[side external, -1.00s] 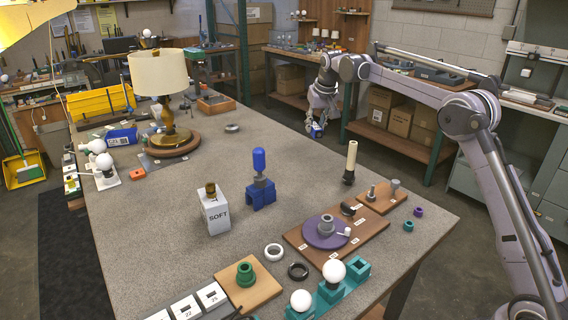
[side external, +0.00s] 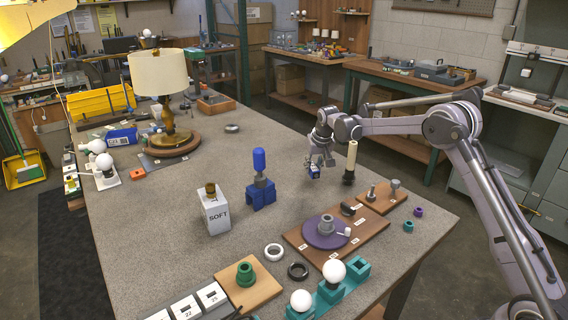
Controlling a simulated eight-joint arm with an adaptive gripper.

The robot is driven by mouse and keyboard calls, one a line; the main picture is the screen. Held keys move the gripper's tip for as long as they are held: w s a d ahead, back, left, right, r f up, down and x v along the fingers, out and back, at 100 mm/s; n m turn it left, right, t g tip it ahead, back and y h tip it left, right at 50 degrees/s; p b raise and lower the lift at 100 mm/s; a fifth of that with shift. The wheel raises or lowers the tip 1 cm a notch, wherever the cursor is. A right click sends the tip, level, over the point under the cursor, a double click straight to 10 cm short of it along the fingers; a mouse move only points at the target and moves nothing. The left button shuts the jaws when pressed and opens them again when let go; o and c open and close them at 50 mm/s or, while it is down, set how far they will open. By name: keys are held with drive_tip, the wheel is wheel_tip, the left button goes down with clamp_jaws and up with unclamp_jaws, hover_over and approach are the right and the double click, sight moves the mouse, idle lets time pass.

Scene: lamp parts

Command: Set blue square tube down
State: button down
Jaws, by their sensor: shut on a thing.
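My gripper (side external: 315,166) hangs above the right part of the grey workbench (side external: 240,141), just left of a cream candle-like tube (side external: 351,156). The tube looks clear of the bench top, though the exact gap is hard to judge. Part of it is hidden by the fingers.
A blue stand with a blue-topped piece (side external: 261,194) and a white SOFT box (side external: 214,214) stand left of my gripper. A wooden board with a purple disc (side external: 322,240) lies in front. A lamp (side external: 165,105) stands further left. Bench between lamp and gripper is mostly clear.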

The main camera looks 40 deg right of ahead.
sight(315, 169)
drive_tip(key=shift+f, duration=1.9)
drive_tip(key=shift+f, duration=0.1)
drive_tip(key=c, duration=1.1)
unclamp_jaws()
drive_tip(key=shift+o, duration=0.2)
